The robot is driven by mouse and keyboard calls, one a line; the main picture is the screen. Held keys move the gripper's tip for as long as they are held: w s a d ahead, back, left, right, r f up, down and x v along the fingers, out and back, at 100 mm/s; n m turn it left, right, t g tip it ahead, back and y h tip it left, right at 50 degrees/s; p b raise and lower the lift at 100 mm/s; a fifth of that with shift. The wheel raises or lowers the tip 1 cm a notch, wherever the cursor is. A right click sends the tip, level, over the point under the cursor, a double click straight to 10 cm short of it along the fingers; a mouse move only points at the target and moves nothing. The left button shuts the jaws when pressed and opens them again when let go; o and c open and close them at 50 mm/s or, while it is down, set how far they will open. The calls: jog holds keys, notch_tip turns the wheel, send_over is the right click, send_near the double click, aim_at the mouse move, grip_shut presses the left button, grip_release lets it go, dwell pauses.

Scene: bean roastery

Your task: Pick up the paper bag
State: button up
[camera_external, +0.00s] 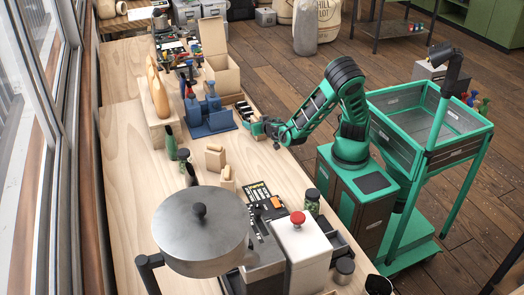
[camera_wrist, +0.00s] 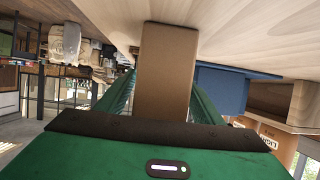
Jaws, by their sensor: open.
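My gripper (camera_external: 257,128) is at the right edge of the long wooden table, low over its top. In the wrist view a plain brown block-shaped thing, which looks like the paper bag (camera_wrist: 167,70), stands between the two green fingers. The fingers are open on either side of it, and I cannot tell whether either one touches it. Its near end is hidden by my gripper's dark edge. In the external view the gripper hides most of the bag.
A blue stand (camera_external: 210,122) is just left of my gripper. An open cardboard box (camera_external: 222,72) is behind it. Small tan bag-like shapes (camera_external: 215,158) stand nearer the front. A roaster with a round metal lid (camera_external: 202,228) fills the front. The wooden table (camera_external: 125,150) is bare at left.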

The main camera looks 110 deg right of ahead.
jog(key=shift+c, duration=0.6)
jog(key=c, duration=1.3)
jog(key=shift+r, duration=0.1)
jog(key=shift+c, duration=0.2)
